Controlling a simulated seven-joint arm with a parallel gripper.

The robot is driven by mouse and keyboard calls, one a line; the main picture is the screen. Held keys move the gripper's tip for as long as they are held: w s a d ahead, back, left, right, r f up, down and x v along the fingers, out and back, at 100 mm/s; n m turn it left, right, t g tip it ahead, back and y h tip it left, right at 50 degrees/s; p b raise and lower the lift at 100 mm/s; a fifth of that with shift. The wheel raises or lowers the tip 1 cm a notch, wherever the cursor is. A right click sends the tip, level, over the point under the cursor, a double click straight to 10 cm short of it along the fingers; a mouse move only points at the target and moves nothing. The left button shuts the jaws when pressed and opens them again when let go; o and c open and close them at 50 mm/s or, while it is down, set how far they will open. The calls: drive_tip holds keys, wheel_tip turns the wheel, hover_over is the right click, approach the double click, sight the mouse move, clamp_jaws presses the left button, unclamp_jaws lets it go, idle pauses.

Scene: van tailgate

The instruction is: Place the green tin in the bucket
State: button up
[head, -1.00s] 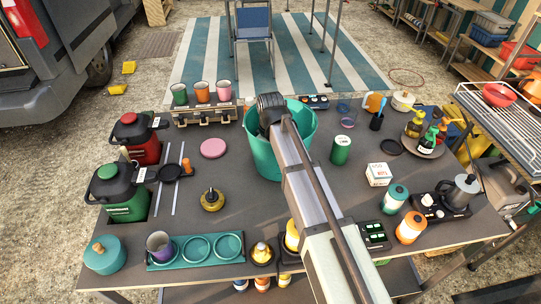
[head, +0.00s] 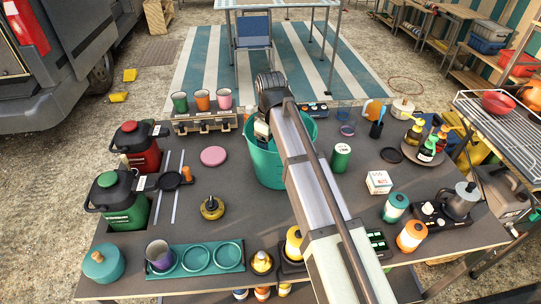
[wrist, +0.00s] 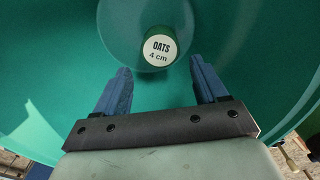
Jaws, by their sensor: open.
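The bucket (head: 268,165) is teal and stands upright on the table; its inside (wrist: 55,100) fills most of the wrist view. A green tin (wrist: 160,48) with a white lid label reading "OATS 4 cm" is inside the bucket, lid facing the camera, apparently on the bottom. My gripper (wrist: 162,85) points down into the bucket with its blue fingers spread and nothing between them; the tin is beyond the fingertips. In the head view my arm and the bucket wall hide the fingers and this tin. Another green tin (head: 341,158) stands on the table right of the bucket.
A pink disc (head: 213,156) lies left of the bucket, and a brass-coloured pot (head: 212,207) stands nearer the front. A white box (head: 379,182) and orange-and-white jar (head: 412,236) stand to the right. A cup rack (head: 205,121) is behind left.

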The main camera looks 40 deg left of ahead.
drive_tip(key=shift+r, duration=1.9)
